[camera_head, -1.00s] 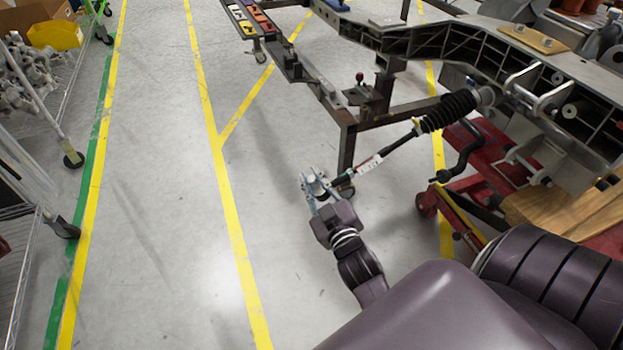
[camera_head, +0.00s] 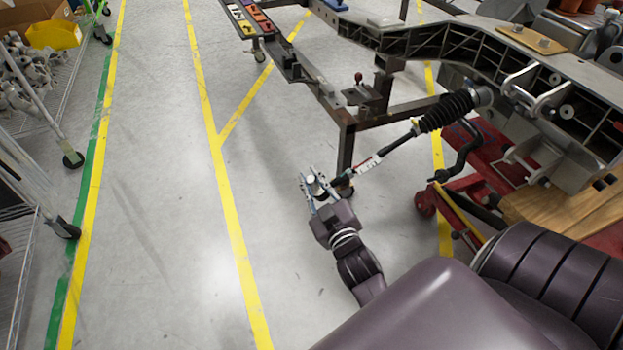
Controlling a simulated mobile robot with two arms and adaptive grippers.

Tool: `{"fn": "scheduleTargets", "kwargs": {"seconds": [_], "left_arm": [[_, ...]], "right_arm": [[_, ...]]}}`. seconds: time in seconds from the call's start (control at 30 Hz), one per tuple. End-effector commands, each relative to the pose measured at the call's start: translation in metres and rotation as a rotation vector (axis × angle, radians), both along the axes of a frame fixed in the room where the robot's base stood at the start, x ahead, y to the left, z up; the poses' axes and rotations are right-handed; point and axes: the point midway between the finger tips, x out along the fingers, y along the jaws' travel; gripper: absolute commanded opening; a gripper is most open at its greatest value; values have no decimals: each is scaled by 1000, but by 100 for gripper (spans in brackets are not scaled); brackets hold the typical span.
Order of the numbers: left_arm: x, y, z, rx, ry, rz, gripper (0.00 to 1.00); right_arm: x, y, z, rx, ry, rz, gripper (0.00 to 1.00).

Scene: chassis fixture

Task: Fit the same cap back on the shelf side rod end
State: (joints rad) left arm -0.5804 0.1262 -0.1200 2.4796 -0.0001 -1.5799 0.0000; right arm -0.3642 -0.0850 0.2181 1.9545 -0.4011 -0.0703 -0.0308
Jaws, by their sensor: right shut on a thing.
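The rod (camera_head: 392,146) is a thin dark bar with a pale label, running from a black ribbed bellows (camera_head: 447,111) on the chassis side down to the left. Its shelf side end (camera_head: 343,181) is dark and lies just right of my right gripper (camera_head: 314,184). My left gripper is not in view.
The dark metal chassis frame (camera_head: 420,40) and a steel stand (camera_head: 345,150) are at the upper right. A red lift (camera_head: 480,170) stands below the chassis. Wire shelves (camera_head: 40,120) with grey parts line the left. The floor between is clear, with yellow lines.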

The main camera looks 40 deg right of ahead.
Motion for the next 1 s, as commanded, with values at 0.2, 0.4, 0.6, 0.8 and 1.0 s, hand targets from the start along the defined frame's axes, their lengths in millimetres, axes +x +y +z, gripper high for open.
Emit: {"fn": "scheduleTargets", "kwargs": {"seconds": [0.2,0.4,0.6,0.8,1.0], "left_arm": [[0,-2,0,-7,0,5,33],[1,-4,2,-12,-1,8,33],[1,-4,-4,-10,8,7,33],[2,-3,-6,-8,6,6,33],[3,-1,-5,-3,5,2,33]], "right_arm": [[0,0,0,0,-1,0,2],[0,0,1,0,-1,0,2],[0,0,1,0,-2,1,2],[0,0,1,0,-1,0,2],[0,0,1,0,-1,0,32]]}}
